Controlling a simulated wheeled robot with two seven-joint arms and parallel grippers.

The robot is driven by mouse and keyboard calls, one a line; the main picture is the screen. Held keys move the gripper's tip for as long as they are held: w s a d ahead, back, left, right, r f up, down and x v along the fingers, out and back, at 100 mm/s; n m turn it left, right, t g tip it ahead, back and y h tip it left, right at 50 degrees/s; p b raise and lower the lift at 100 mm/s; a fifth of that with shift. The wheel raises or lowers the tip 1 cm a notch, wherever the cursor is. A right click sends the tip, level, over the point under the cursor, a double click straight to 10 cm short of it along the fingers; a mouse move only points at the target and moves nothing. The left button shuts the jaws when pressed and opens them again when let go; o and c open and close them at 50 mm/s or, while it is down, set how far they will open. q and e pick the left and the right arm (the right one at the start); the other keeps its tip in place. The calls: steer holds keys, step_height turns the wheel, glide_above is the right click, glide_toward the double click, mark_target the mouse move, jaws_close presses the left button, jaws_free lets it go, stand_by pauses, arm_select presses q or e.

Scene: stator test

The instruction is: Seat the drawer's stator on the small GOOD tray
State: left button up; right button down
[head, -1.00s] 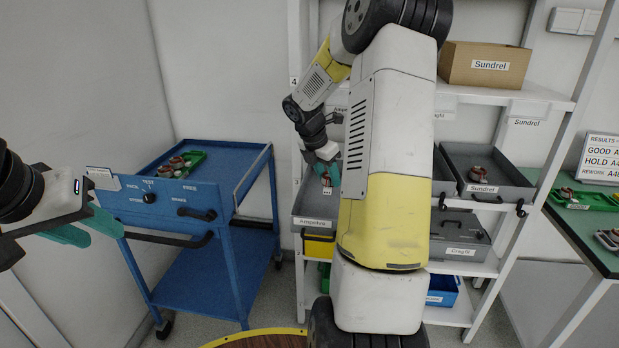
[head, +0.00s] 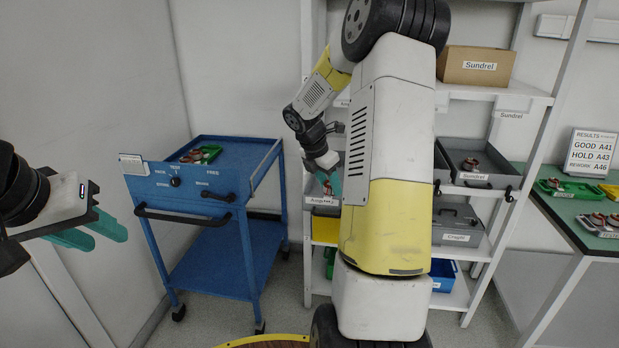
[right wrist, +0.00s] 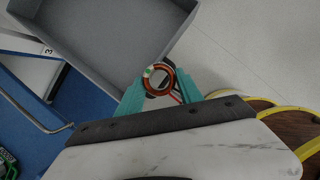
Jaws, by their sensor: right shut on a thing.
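My right gripper (head: 328,178) is shut on the stator in front of the shelf's Ampelos drawer; the stator is hard to make out in the head view. In the right wrist view the stator is a copper ring (right wrist: 169,78) with a pale-green mark, held between the teal fingertips (right wrist: 158,88). My left gripper (head: 97,232) is open and empty at the far left. Green trays stand on the right-hand table (head: 572,189) and on the blue cart (head: 213,151), each with parts in it. I cannot read which one is labelled GOOD.
A grey drawer (right wrist: 95,60) lies close to the held stator in the right wrist view. The shelf has a Sundrel drawer (head: 470,178) holding a part and a cardboard box (head: 480,62). A results sign (head: 590,152) stands on the green table (head: 575,228). My right arm hides mid-shelf.

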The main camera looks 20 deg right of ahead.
steer(key=s+a+f+m+g+y, duration=0.1)
steer(key=s+a+f+m+g, duration=0.1)
steer(key=a+f+m, duration=0.4)
steer(key=s+a+f+m+g+y, duration=0.1)
steer(key=s+a+f+m, duration=0.4)
steer(key=f, duration=0.6)
steer(key=s+a+f+m+g+y, duration=0.2)
steer(key=s+a+f+m+g, duration=0.1)
steer(key=a+f+m, duration=0.5)
steer(key=f+m, duration=0.1)
steer(key=m, duration=0.1)
steer(key=shift+s+a+m, duration=0.15)
steer(key=shift+s+m, duration=0.15)
steer(key=shift+s, duration=0.05)
steer(key=shift+w, duration=0.1)
